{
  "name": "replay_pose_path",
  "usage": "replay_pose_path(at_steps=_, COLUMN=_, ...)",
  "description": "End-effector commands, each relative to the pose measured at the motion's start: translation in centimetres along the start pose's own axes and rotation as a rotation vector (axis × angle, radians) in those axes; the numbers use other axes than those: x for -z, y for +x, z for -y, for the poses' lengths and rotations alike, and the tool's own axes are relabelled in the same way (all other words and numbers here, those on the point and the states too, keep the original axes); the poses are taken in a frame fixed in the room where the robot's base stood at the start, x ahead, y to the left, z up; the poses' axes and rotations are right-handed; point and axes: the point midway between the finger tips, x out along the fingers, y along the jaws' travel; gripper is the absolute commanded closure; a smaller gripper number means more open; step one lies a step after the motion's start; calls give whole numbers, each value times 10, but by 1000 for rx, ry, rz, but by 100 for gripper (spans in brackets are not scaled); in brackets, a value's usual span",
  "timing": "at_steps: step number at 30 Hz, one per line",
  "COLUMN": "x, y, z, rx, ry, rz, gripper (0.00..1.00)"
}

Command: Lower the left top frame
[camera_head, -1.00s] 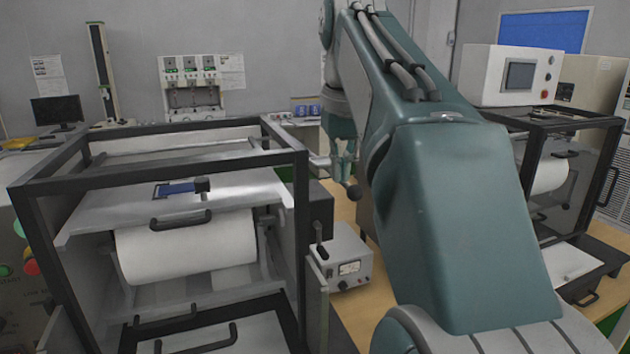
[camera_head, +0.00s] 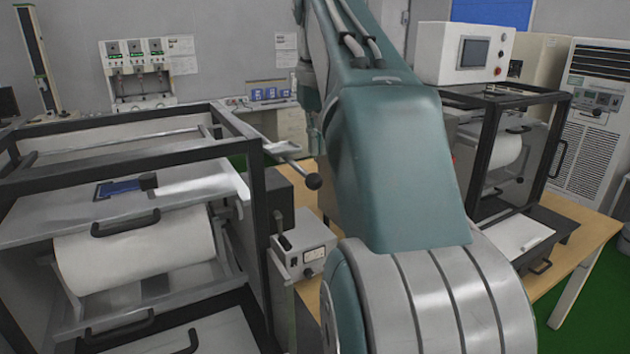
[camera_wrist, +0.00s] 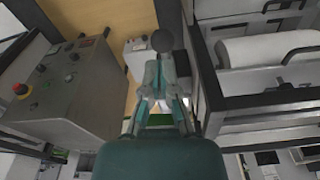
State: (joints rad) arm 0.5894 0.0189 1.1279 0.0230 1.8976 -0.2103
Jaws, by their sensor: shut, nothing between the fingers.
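The left machine has a black top frame (camera_head: 120,158) above a grey panel with a black handle (camera_head: 125,222) and a white roll (camera_head: 135,256). A lever with a black ball knob (camera_head: 313,181) sticks out from the frame's right side. My gripper (camera_wrist: 157,72) is shut and empty in the wrist view. The ball knob also shows there (camera_wrist: 162,40), just past the fingertips; I cannot tell whether they touch. In the head view my arm hides most of the gripper. The frame looks raised and level above the roll.
A small grey box with a meter (camera_head: 305,252) stands on the wooden table (camera_head: 570,245) beside the left machine. A second black-framed machine (camera_head: 490,150) stands at right, with a white control box (camera_head: 463,53) above it. Green floor (camera_head: 595,300) shows at lower right.

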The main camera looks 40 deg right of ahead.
Motion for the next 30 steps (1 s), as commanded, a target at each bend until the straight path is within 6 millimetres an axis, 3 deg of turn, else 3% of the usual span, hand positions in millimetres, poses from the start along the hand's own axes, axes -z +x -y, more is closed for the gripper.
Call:
replay_pose_path(at_steps=9, x=0, y=36, z=0, rx=0, ry=-1, rz=0, gripper=100)
replay_pose_path(at_steps=25, x=0, y=46, z=0, rx=0, ry=-1, rz=0, gripper=100)
replay_pose_path(at_steps=30, x=-2, y=61, z=0, rx=1, ry=-1, rz=2, gripper=100)
